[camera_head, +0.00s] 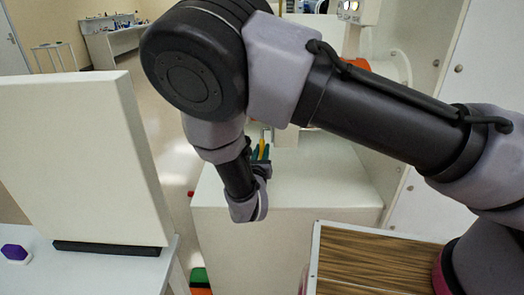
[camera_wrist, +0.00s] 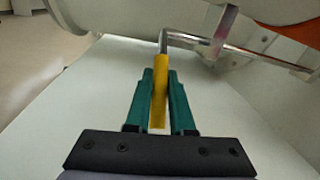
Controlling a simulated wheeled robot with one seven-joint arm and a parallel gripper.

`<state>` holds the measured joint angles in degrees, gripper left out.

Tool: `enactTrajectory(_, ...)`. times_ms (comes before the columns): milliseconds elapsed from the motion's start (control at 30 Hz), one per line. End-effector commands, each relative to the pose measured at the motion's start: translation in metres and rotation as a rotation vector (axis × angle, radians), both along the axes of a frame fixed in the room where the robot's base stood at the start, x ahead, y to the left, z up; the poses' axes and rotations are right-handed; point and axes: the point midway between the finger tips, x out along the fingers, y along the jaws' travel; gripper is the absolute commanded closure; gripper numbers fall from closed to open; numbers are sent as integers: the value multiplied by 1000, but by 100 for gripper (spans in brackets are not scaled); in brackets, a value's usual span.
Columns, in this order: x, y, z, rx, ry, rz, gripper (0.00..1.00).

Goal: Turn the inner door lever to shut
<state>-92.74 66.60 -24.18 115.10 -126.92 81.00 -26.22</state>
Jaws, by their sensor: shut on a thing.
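The lever has a yellow grip (camera_wrist: 159,92) on a bent metal rod (camera_wrist: 185,40), seen in the wrist view. My gripper (camera_wrist: 160,85) has green fingers closed on the yellow grip, one on each side. The grip points toward my wrist, and the rod bends to the right at its far end. In the head view the yellow grip (camera_head: 263,150) shows small beside my gripper (camera_head: 257,155), mostly behind my arm. The door that the lever belongs to is largely hidden by my arm in the head view.
A pale cabinet top (camera_head: 325,180) lies below the lever. A white panel (camera_head: 75,160) stands on a table at the left, near a purple object (camera_head: 14,252). A wood-grained surface (camera_head: 365,265) is at the front right. A green item (camera_head: 199,275) sits low in front.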

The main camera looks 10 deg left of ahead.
Motion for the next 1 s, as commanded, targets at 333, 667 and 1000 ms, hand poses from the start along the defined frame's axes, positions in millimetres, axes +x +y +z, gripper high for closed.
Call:
enactTrajectory(333, 1, 1, -3, 4, -32, 1, 100)
enactTrajectory(667, 7, 2, -7, 33, -140, 2, 100)
enactTrajectory(1000, 7, 2, -7, 34, -139, 2, 49)
